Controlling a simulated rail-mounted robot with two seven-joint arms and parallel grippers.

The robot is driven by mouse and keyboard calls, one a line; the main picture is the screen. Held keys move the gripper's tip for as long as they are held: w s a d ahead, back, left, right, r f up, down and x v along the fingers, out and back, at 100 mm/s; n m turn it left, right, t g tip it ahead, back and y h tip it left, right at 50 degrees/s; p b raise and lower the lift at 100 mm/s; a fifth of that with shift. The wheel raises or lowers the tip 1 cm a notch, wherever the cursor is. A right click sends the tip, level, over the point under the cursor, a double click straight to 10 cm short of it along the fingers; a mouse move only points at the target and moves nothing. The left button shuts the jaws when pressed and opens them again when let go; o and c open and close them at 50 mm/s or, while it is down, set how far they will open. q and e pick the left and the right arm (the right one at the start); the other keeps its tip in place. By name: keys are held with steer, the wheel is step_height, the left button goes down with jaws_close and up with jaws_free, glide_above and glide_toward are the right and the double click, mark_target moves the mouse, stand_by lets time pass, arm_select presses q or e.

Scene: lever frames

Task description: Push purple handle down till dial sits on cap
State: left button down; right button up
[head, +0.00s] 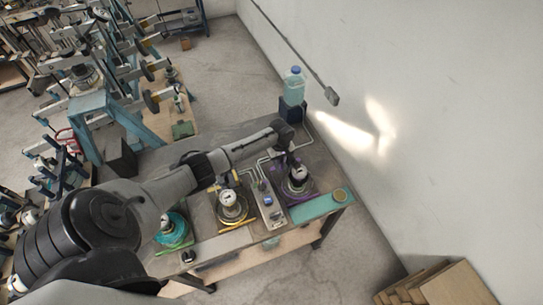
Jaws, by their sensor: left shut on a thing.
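My left arm reaches across the table (215,140) from the left. My left gripper (291,157) is at the far side of the purple station and is shut on the purple handle, though the fingers and grip are small and partly hidden. The purple station (300,196) stands at the right part of the table, with purple parts around its base. Its round white dial (298,172) shows just below the gripper. The cap cannot be made out, and I cannot tell whether the dial touches it. My right gripper is not in view.
A yellow station (232,208) and a teal station (172,229) stand to the left, each with a dial. A control panel (267,203) sits between the yellow and purple stations. A water bottle (293,87) stands behind, near the wall. A teal mat (318,207) lies at right.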

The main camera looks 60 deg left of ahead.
arm_select(q)
steer(key=shift+s+a+f, duration=0.1)
steer(key=shift+s+f, duration=0.05)
steer(key=shift+f, duration=0.2)
steer(key=c, duration=1.2)
jaws_free()
steer(key=shift+r, duration=0.1)
steer(key=shift+o, duration=0.2)
step_height(320, 180, up, 14)
steer(key=shift+b, duration=0.3)
